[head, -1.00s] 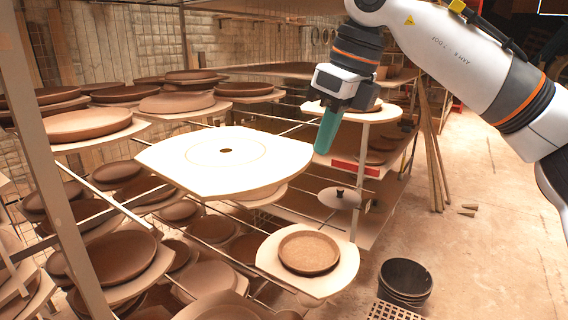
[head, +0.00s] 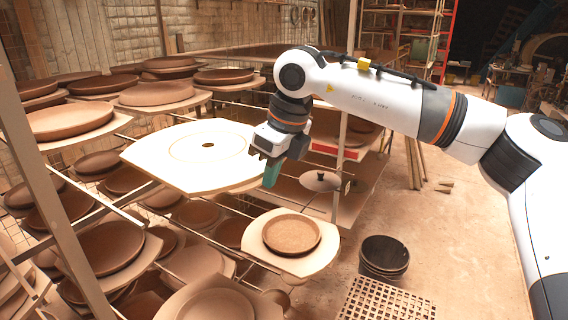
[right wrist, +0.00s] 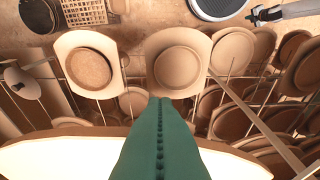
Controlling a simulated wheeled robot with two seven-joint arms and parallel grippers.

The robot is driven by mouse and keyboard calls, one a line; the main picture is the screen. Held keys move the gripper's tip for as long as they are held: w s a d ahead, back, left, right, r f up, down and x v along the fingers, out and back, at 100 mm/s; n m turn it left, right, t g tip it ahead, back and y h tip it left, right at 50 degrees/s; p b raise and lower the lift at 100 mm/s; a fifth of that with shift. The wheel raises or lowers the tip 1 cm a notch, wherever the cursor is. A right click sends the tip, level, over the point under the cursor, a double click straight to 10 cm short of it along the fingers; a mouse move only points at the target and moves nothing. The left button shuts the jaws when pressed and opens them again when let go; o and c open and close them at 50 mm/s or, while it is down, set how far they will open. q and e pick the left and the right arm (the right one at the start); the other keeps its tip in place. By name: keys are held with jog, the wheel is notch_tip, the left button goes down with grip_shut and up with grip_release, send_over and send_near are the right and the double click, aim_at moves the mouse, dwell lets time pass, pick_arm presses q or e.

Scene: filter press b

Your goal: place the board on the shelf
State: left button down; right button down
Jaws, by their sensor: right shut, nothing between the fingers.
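The pale board (head: 160,160), with a small dark hole in its middle, lies across the rails of the shelf rack (head: 70,215) at the upper level. Its right end sticks out toward my right gripper (head: 271,178). That gripper is shut and empty, with green fingers pointing down just beside the board's right edge. In the right wrist view the green fingers (right wrist: 160,140) are pressed together in front of the board (right wrist: 60,158), which spans the bottom. I cannot tell whether they touch it.
Clay plates on boards fill the rack, including a plate (head: 291,235) on a lower board below my right gripper. Dark stacked buckets (head: 384,256) and a perforated crate (head: 385,302) stand on the floor. The floor at right is mostly clear.

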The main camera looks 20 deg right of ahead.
jog(key=shift+w+a, duration=0.8)
jog(key=shift+w, duration=0.15)
jog(key=shift+d+f, duration=0.1)
